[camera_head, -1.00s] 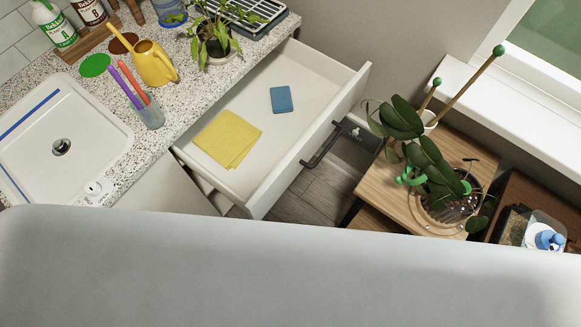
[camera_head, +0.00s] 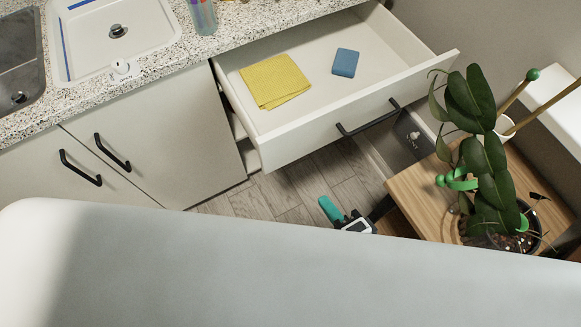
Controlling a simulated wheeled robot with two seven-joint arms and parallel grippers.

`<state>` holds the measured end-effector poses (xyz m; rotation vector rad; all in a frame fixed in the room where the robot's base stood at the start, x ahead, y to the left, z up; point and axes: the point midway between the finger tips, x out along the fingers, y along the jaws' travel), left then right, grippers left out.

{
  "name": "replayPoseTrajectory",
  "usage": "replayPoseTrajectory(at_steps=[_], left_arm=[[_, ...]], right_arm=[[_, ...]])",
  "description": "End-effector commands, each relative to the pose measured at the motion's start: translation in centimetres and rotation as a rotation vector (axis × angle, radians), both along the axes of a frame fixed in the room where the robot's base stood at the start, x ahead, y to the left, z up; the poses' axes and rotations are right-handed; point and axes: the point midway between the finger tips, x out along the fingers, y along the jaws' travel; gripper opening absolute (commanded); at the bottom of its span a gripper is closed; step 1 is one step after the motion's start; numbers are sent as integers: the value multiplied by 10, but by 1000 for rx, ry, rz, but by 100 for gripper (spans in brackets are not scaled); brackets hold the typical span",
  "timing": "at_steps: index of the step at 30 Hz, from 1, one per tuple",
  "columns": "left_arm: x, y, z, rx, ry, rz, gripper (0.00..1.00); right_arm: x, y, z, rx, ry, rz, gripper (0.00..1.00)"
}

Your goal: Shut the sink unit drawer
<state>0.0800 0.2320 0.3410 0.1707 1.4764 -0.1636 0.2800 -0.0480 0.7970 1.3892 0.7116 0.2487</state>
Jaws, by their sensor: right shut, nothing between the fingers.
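The sink unit drawer (camera_head: 375,95) stands pulled well out from under the speckled counter, its inside in plain view. A dark bar handle (camera_head: 368,117) is on its front. A folded yellow cloth (camera_head: 274,80) and a blue sponge (camera_head: 345,62) lie in it. My right gripper (camera_head: 330,208), dark with a teal tip, shows below the drawer front in the picture, apart from the handle. It is shut and empty; its arm is mostly hidden by my own pale body in the foreground. My left gripper is not in view.
A wooden stand (camera_head: 420,198) with a potted plant (camera_head: 490,165) is close to the right of the drawer. Closed cabinet doors (camera_head: 165,145) are at left. The counter (camera_head: 215,50) holds a white sink (camera_head: 110,35). Bare floor (camera_head: 285,192) shows below the drawer.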

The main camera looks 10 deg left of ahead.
Motion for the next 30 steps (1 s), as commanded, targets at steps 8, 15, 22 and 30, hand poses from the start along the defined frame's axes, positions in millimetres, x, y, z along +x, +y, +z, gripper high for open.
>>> replayPoseTrajectory(at_steps=[8, 15, 22, 30], left_arm=[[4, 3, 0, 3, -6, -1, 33], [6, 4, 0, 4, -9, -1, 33], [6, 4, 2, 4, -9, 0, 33], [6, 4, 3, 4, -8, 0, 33]], right_arm=[[20, 15, 1, 24, -5, -4, 0], [60, 44, -15, 22, -5, -2, 0], [93, 68, -22, 21, -4, -3, 0], [109, 80, -23, 20, -2, -2, 0]])
